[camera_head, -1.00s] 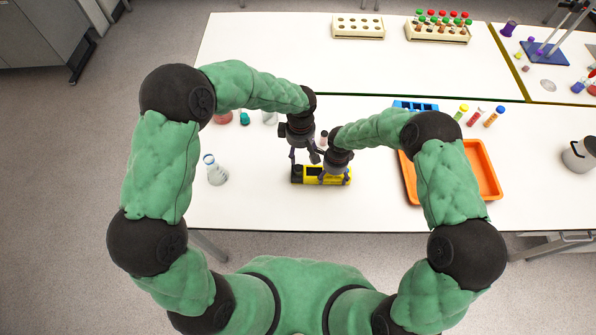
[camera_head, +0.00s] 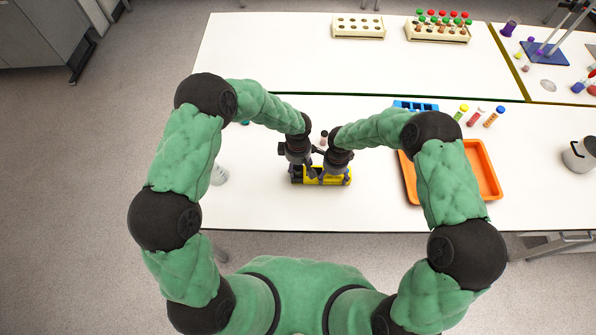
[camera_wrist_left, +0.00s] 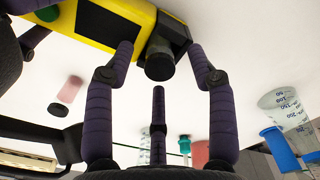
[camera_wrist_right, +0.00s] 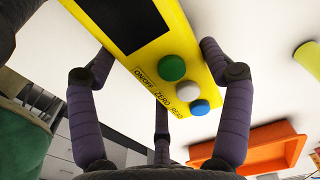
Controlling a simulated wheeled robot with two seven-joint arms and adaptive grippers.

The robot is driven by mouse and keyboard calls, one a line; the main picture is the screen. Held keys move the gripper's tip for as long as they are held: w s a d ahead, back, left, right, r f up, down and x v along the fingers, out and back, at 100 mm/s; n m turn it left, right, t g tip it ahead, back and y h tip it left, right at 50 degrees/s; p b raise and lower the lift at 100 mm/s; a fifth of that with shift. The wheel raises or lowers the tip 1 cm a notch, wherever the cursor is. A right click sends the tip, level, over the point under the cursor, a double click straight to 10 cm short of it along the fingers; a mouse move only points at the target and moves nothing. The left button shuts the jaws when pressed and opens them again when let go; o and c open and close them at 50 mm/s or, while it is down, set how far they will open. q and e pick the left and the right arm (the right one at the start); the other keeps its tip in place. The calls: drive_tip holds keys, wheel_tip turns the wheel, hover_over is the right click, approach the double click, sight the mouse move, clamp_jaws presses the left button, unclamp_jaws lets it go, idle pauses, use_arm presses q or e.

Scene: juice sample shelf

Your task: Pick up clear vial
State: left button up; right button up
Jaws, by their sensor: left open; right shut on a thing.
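A yellow meter (camera_head: 342,180) lies on the white table, with a dark screen and green, white and blue buttons in the right wrist view (camera_wrist_right: 158,40). My right gripper (camera_head: 337,174) is shut on its body, fingers along both sides. My left gripper (camera_head: 300,172) is open over the meter's other end; in the left wrist view its fingers stand around a round black cap (camera_wrist_left: 159,62), with gaps. A small pinkish, see-through vial (camera_wrist_left: 71,90) stands behind the meter, also visible in the head view (camera_head: 323,139). I cannot tell whether it is the clear vial.
A glass flask (camera_head: 219,175) stands at left, partly behind my left arm. An orange tray (camera_head: 495,180) and a blue rack (camera_head: 415,106) are at right, near several coloured tubes (camera_head: 477,116). The table's front middle is clear.

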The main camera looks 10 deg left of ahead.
sight(298, 167)
use_arm(q)
drive_tip(key=shift+f, duration=0.7)
use_arm(e)
drive_tip(key=shift+s+f, duration=0.1)
drive_tip(key=shift+s, duration=0.05)
use_arm(q)
clamp_jaws()
drive_tip(key=shift+r, duration=0.1)
wheel_tip(298, 167, up, 10)
drive_tip(key=shift+f, duration=0.1)
use_arm(e)
drive_tip(key=o, duration=1.4)
